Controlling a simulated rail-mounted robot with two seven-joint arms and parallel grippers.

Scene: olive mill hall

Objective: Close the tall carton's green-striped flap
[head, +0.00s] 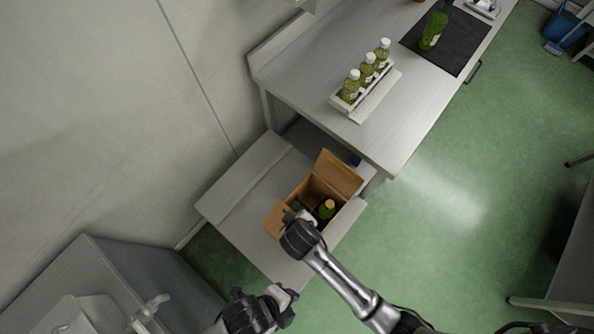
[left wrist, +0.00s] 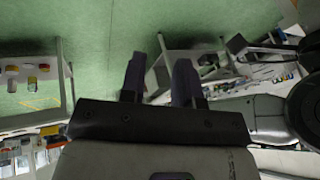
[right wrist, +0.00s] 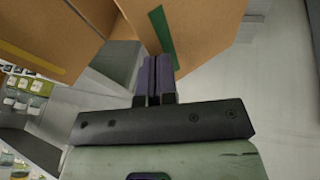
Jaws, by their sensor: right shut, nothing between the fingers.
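The tall brown carton (head: 345,215) stands open on a low grey bench, with a dark green bottle (head: 327,208) inside. One flap (head: 340,173) stands out at its far side. Another flap (head: 273,220) sticks out at its left, partly behind my right gripper (head: 290,214). In the right wrist view the green-striped flap (right wrist: 190,28) lies just beyond the shut, empty fingers (right wrist: 157,75), close to the green stripe (right wrist: 161,38); I cannot tell if they touch. A yellow-striped flap (right wrist: 30,60) is at left. My left gripper (left wrist: 158,80) is open and empty, also low in the head view (head: 285,293).
A steel table (head: 310,85) behind the carton holds a rack (head: 360,100) of several bottles and a dark mat (head: 450,45) with a green bottle. A sink unit (head: 90,300) is at lower left.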

